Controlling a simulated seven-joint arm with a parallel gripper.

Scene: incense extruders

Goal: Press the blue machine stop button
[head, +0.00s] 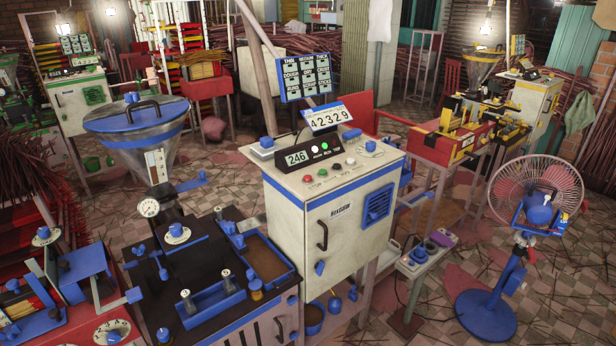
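The blue-trimmed machine has a cream control cabinet (290,230) in the middle of the head view. A row of small round buttons lies along the front of its sloping top. The leftmost is a red button (307,178), with lettering below it that seems to read STOP. A black display (297,158) reading 246 stands behind the buttons. The red button is unobstructed; whether it is pressed in cannot be told. My gripper is not in view.
A blue-rimmed hopper (137,118) and dark bench (190,262) stand left of the cabinet. A blue pedestal fan (487,310) stands at right. A sign board (304,76) rises behind the buttons. Similar machines with green and yellow trim stand farther back. Sticks litter the tiled floor.

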